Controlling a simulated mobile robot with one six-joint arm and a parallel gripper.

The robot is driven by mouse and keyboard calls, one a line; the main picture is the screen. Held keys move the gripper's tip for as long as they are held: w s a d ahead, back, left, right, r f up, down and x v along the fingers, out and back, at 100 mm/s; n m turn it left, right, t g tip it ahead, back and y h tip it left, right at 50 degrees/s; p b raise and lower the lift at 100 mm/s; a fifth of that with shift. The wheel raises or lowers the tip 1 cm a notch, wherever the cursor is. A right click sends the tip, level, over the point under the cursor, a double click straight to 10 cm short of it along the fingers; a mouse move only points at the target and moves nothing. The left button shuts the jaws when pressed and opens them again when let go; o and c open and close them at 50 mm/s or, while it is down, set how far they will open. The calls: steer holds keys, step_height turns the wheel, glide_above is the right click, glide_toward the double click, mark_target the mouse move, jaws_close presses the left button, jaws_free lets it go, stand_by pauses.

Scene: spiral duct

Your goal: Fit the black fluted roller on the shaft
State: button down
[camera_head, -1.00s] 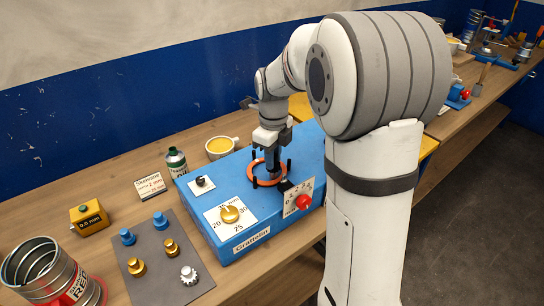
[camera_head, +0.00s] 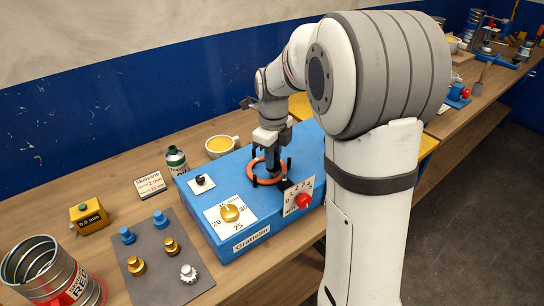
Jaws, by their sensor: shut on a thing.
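My gripper (camera_head: 272,148) points straight down over the blue machine box (camera_head: 208,222). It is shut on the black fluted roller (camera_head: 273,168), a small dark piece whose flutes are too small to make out. The roller's lower end is inside the orange-red ring (camera_head: 253,176) on top of the box, with several short black posts around the ring. The shaft is not visible; the roller and gripper cover the middle of the ring. I cannot tell whether the roller is around the shaft.
A grey mat (camera_head: 155,275) at front left holds blue, brass and silver rollers. A brass dial (camera_head: 229,212), black knob (camera_head: 200,179) and red knob (camera_head: 303,201) are on the box. A yellow-filled cup (camera_head: 219,146) and green oil can (camera_head: 176,160) stand behind it.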

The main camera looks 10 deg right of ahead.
steer(key=c, duration=1.2)
jaws_free()
steer(key=shift+o, duration=0.4)
steer(key=shift+o, duration=1.3)
steer(key=shift+w+r+p, duration=0.1)
steer(key=shift+r+p, duration=2.9)
steer(key=shift+r, duration=1)
